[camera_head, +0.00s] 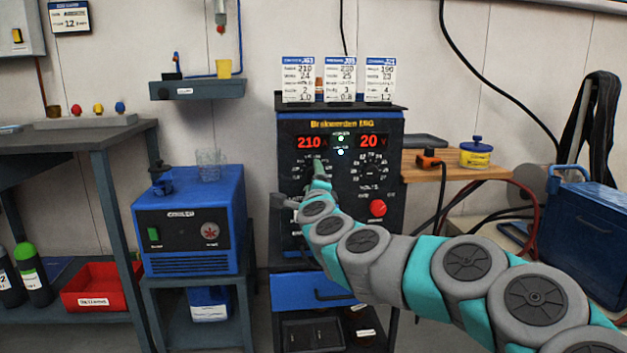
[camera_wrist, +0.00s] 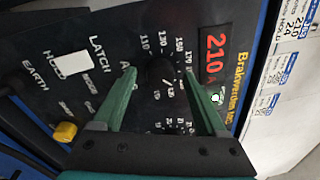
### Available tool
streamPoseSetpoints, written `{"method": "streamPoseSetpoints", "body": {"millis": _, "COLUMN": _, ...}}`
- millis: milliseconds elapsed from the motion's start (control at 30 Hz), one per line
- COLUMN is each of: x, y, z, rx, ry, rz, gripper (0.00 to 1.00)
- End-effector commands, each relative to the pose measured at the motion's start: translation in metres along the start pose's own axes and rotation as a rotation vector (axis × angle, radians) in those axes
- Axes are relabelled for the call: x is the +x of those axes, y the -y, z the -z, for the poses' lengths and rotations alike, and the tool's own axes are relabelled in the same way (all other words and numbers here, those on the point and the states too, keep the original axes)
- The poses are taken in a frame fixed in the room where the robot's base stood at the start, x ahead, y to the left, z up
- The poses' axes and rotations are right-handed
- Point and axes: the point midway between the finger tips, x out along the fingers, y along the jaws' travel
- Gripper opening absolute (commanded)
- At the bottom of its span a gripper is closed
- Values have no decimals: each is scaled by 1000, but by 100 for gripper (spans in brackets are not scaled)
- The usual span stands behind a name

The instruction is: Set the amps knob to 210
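The welder (camera_head: 340,130) has a black front panel, with a red amps display (camera_head: 310,142) reading 210. The wrist view also shows this display (camera_wrist: 214,58) at 210. The dark amps knob (camera_wrist: 157,72) sits inside a printed number ring, below the display in the head view. My gripper (camera_head: 318,172) is at this knob and hides most of it there. In the wrist view my gripper (camera_wrist: 160,76) has its green fingers apart, one on each side of the knob. I see no clear contact.
A second display (camera_head: 372,141) reads 20 V above the volts dial (camera_head: 371,169). A red button (camera_head: 378,208) is below it. Three cards (camera_head: 340,80) stand on top of the welder. A yellow knob (camera_wrist: 65,132) is on the panel. A blue cooler unit (camera_head: 190,220) stands left.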

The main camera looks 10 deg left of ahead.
Motion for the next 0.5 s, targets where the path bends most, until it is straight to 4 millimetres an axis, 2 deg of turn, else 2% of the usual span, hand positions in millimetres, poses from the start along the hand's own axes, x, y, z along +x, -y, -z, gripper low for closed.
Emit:
{"method": "streamPoseSetpoints", "body": {"millis": 267, "x": -3, "y": 0, "z": 0, "rx": 0, "ry": 1, "rz": 0, "gripper": 74}}
{"method": "streamPoseSetpoints", "body": {"millis": 500, "x": -25, "y": 0, "z": 0, "rx": 1, "ry": 3, "rz": -1, "gripper": 74}}
